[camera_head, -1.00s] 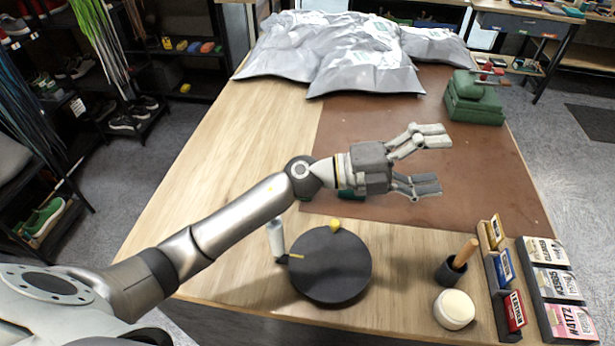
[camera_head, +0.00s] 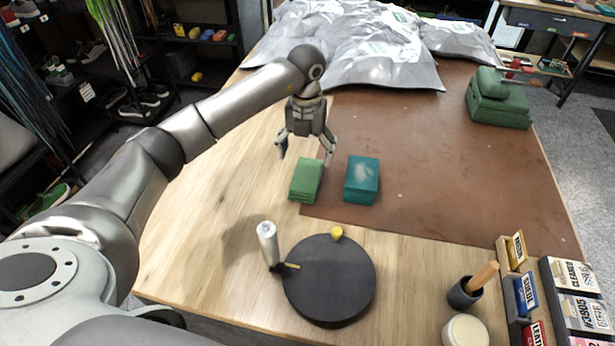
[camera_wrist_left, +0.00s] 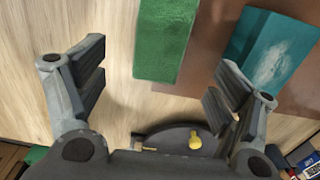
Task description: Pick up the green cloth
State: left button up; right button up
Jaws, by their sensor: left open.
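The green cloth (camera_head: 306,180) is a folded block lying on the wooden table at the left edge of the brown mat. In the left wrist view the green cloth (camera_wrist_left: 165,40) shows at the top, between the fingers in the picture. My left gripper (camera_head: 305,160) is open, pointing down, above and just behind the cloth in the head view. Its two fingers also show in the left wrist view (camera_wrist_left: 155,95), spread wide with nothing between the tips. My right gripper is not in view.
A teal block (camera_head: 362,180) with a pale patch lies on the brown mat (camera_head: 430,150), right of the cloth. A dark round disc (camera_head: 330,280) and a white bottle (camera_head: 268,243) stand in front. Silver bags (camera_head: 350,45) fill the table's back.

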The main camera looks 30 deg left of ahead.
aim_at(306, 175)
pick_arm(q)
notch_tip(306, 175, down, 3)
jog(key=shift+f+p, duration=0.15)
jog(key=shift+p, duration=0.15)
jog(key=shift+f+p, duration=0.5)
jog(key=shift+f, duration=0.1)
notch_tip(306, 175, down, 3)
jog(key=shift+f+p, duration=0.2)
jog(key=shift+p, duration=0.55)
jog(key=shift+f, duration=0.4)
jog(key=shift+c, duration=0.4)
jog(key=c, duration=1.1)
jog(key=shift+r, duration=0.1)
